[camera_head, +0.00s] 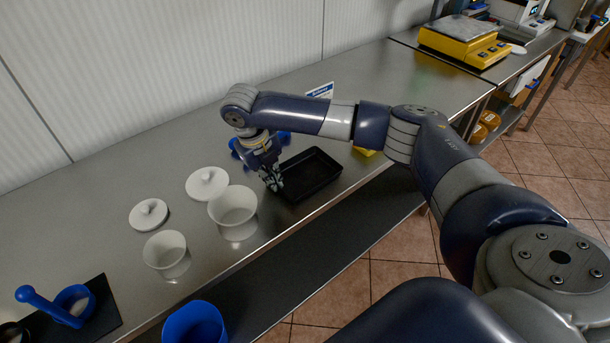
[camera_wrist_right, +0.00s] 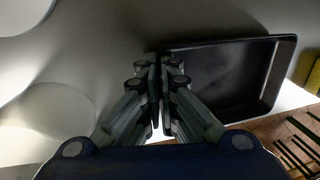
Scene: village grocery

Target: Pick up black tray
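The black tray (camera_head: 318,172) is a shallow rectangular tray at the front edge of the steel counter, and it looks level. Whether it touches the counter is hard to tell. My right gripper (camera_head: 273,180) points down at the tray's left wall. In the right wrist view my right gripper (camera_wrist_right: 159,92) has its fingers close together, one on each side of the left wall of the tray (camera_wrist_right: 225,75). It appears shut on that wall. The tray looks empty. My left gripper is not in view.
Two white pots (camera_head: 233,208) (camera_head: 167,252) and two white lids (camera_head: 207,183) (camera_head: 149,214) stand left of the tray. A blue mortar (camera_head: 72,300) sits further left. A yellow scale (camera_head: 463,40) stands at the back right. A small sign (camera_head: 320,91) stands behind my arm.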

